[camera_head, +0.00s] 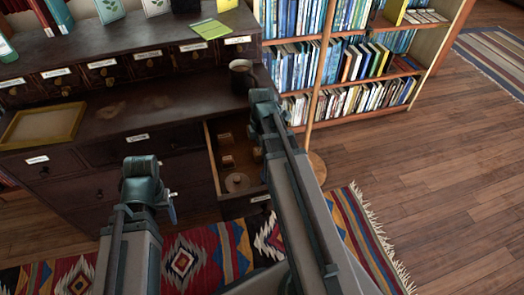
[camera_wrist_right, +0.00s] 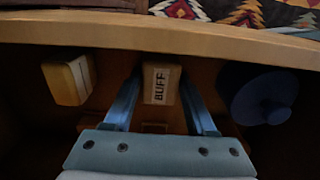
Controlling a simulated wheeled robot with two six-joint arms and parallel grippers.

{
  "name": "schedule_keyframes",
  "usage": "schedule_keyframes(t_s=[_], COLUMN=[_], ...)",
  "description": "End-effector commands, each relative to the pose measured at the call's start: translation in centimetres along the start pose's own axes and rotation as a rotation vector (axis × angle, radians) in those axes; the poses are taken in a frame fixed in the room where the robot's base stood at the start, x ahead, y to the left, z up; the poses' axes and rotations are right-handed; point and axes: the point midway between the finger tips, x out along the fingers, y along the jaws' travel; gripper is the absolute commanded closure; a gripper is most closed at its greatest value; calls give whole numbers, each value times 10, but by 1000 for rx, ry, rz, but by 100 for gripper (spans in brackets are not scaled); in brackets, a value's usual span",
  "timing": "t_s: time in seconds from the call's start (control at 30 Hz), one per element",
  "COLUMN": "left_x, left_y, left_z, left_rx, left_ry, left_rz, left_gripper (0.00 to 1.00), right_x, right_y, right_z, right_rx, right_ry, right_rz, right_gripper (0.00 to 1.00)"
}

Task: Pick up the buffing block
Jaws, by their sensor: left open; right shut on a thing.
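The buffing block (camera_wrist_right: 160,84), a small tan block with a "BUFF" label, sits between the two blue fingers of my right gripper (camera_wrist_right: 160,92) in the right wrist view. The gripper is shut on it, low inside an open drawer (camera_head: 213,165). In the head view my right gripper (camera_head: 264,112) is at the drawer's right side; its fingers are hard to make out there. My left gripper (camera_head: 143,180) is open and empty, in front of the closed drawers to the left.
A yellow and white block (camera_wrist_right: 70,80) and a round dark blue thing (camera_wrist_right: 262,94) flank the buffing block. A mug (camera_head: 240,75) and yellow-rimmed tray (camera_head: 42,126) stand on the cabinet. A bookshelf (camera_head: 316,75) is behind; a patterned rug (camera_head: 215,250) lies in front.

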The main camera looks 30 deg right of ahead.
Motion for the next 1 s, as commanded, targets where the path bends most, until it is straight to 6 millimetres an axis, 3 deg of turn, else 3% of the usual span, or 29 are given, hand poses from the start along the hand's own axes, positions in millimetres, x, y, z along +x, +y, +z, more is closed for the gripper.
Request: schedule_keyframes(t_s=[0.6, 0.77, 1.0], left_x=[-85, -96, -96], left_y=[-8, -9, -9], left_z=[5, 6, 6], left_rx=[-1, -1, -1], left_ry=[0, 0, 0], left_rz=[3, 3, 3], left_gripper=[32, 32, 32], right_x=[-86, -97, -96], right_y=[0, 0, 0], right_z=[0, 0, 0], right_rx=[0, 0, 0], right_ry=[0, 0, 0], right_rz=[0, 0, 0], right_gripper=[100, 100, 100])
